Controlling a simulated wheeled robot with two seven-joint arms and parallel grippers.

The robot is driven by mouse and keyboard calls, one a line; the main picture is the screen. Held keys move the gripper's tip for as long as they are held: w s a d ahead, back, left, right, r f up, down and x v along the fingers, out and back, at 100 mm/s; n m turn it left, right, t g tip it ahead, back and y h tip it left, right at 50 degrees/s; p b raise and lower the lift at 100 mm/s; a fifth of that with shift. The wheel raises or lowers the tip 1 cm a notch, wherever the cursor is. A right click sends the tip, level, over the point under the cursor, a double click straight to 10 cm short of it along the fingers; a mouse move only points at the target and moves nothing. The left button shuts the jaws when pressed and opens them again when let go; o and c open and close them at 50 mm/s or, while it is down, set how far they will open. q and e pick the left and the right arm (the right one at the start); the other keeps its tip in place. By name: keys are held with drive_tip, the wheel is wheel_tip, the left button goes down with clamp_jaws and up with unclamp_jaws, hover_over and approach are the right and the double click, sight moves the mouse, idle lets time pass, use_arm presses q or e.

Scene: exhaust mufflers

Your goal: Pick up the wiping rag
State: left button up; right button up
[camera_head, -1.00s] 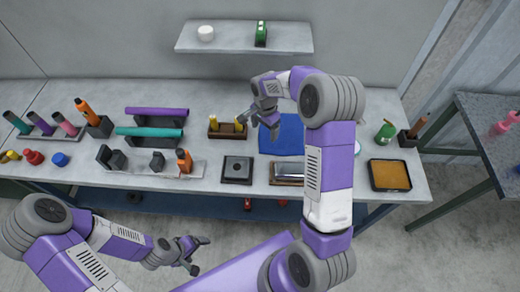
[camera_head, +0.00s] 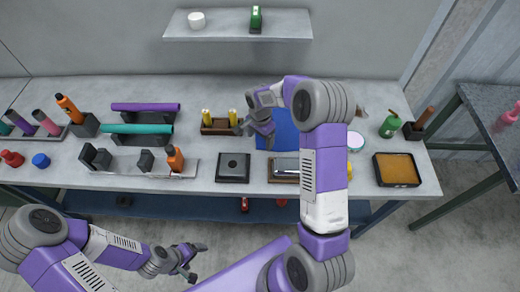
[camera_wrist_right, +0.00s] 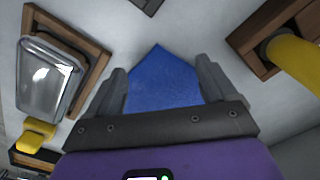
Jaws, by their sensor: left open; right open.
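The wiping rag, a flat blue cloth (camera_head: 286,134), lies on the grey workbench in the head view, partly hidden by my right arm. My right gripper (camera_head: 255,127) is open at the rag's left edge. In the right wrist view the blue cloth (camera_wrist_right: 162,82) shows between the spread fingers of my right gripper (camera_wrist_right: 162,92), with one corner pointing away from the palm. Nothing is held. I cannot tell how far the fingertips are above the cloth. My left gripper (camera_head: 188,259) is open and empty, low in front of the bench.
A wooden holder with yellow pieces (camera_head: 220,124) stands left of the right gripper. A dark square plate (camera_head: 233,167) and a metal-topped block (camera_head: 285,169) lie nearer the front edge. An amber tray (camera_head: 397,169) is at the right. A shelf (camera_head: 237,27) hangs above.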

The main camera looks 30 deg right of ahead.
wheel_tip(320, 180, down, 2)
drive_tip(key=shift+f+b, duration=0.15)
drive_tip(key=shift+b, duration=0.35)
use_arm(q)
drive_tip(key=shift+f, duration=0.9)
use_arm(e)
clamp_jaws()
use_arm(q)
wheel_tip(320, 180, up, 8)
drive_tip(key=p, duration=0.8)
use_arm(e)
wheel_tip(320, 180, up, 12)
use_arm(q)
drive_tip(key=shift+r, duration=0.1)
